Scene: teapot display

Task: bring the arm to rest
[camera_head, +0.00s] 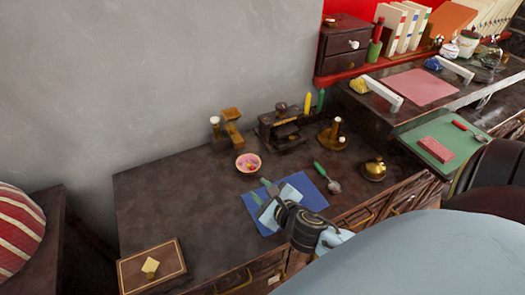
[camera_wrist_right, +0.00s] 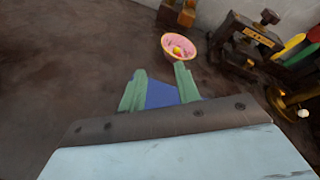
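My right gripper (camera_head: 264,190) hangs over the blue mat on the dark wooden table. Its two green fingers are apart, with nothing between them. In the right wrist view the spread fingers (camera_wrist_right: 158,88) show with a patch of the blue mat (camera_wrist_right: 160,96) between them. A pink bowl (camera_head: 248,163) with something yellow inside stands just beyond the fingertips, apart from them; it also shows in the right wrist view (camera_wrist_right: 182,46). My left gripper is not in view.
A small brass pot (camera_head: 374,169) and a green-handled spoon (camera_head: 328,180) lie to the right. Dark wooden stands (camera_head: 283,128) line the wall. A wooden box (camera_head: 151,268) sits at the front left.

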